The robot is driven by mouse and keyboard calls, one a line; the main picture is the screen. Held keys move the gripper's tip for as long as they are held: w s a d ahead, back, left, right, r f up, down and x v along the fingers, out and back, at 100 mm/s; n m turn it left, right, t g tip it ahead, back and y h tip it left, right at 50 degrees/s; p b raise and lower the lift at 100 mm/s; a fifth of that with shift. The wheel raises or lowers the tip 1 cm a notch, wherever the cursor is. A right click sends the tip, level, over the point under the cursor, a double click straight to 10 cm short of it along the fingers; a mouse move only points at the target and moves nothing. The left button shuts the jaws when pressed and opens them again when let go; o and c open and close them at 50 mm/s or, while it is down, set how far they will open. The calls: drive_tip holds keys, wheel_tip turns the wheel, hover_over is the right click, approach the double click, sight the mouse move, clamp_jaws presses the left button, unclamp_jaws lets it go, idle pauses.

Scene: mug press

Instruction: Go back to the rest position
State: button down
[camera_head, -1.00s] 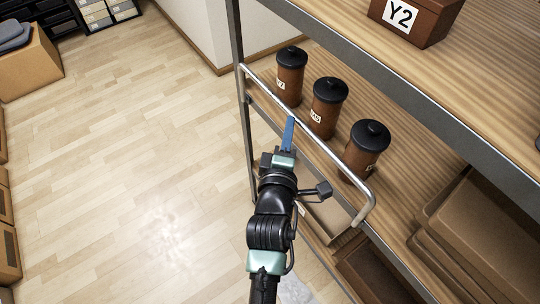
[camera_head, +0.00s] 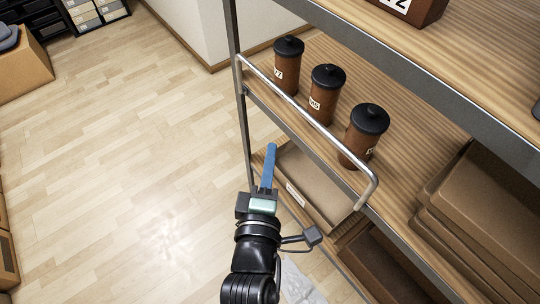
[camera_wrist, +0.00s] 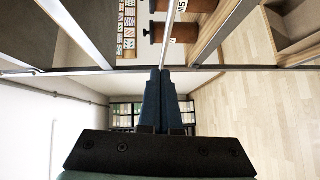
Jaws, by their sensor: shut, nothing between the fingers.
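My gripper (camera_head: 269,168) is in front of the shelf, below and left of the metal rail (camera_head: 310,122). Its blue fingers are shut with nothing between them, and they also show closed together in the wrist view (camera_wrist: 165,75). The fingers are apart from the rail in the head view. Behind the rail, three brown canisters with black lids stand upright on the wooden shelf: a left one (camera_head: 286,72), a middle one (camera_head: 323,100) and a right one (camera_head: 360,148).
An open tray (camera_head: 325,190) sits on a lower shelf beside my gripper. Brown boxes (camera_head: 490,205) lie at the right. A grey shelf edge (camera_head: 400,75) runs above. A cardboard box (camera_head: 25,70) stands at the far left. The wooden floor (camera_head: 130,150) at left is clear.

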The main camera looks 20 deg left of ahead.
drive_tip(key=shift+s+a, duration=0.1)
idle(0.3)
drive_tip(key=w+d+r+m+t+h, duration=0.1)
drive_tip(key=w+r+m+t, duration=0.15)
drive_tip(key=r, duration=0.55)
drive_tip(key=w+d+r+m+t, duration=0.15)
drive_tip(key=r+m, duration=0.25)
drive_tip(key=r, duration=0.5)
drive_tip(key=w+d+r+m+t+h, duration=0.1)
drive_tip(key=d+r+m, duration=0.15)
drive_tip(key=r, duration=0.55)
drive_tip(key=s+d+r+m+t, duration=0.1)
drive_tip(key=s+r+m, duration=0.2)
drive_tip(key=r, duration=0.4)
drive_tip(key=s+d+r+m+t, duration=0.1)
drive_tip(key=s+r+m+t, duration=0.1)
drive_tip(key=r, duration=0.6)
drive_tip(key=s+d+r+m+t, duration=0.1)
drive_tip(key=s+r+m, duration=0.3)
drive_tip(key=r, duration=0.4)
drive_tip(key=shift+r+m+t, duration=0.2)
drive_tip(key=shift+m+t, duration=0.1)
drive_tip(key=shift+t, duration=0.4)
drive_tip(key=shift+s, duration=0.1)
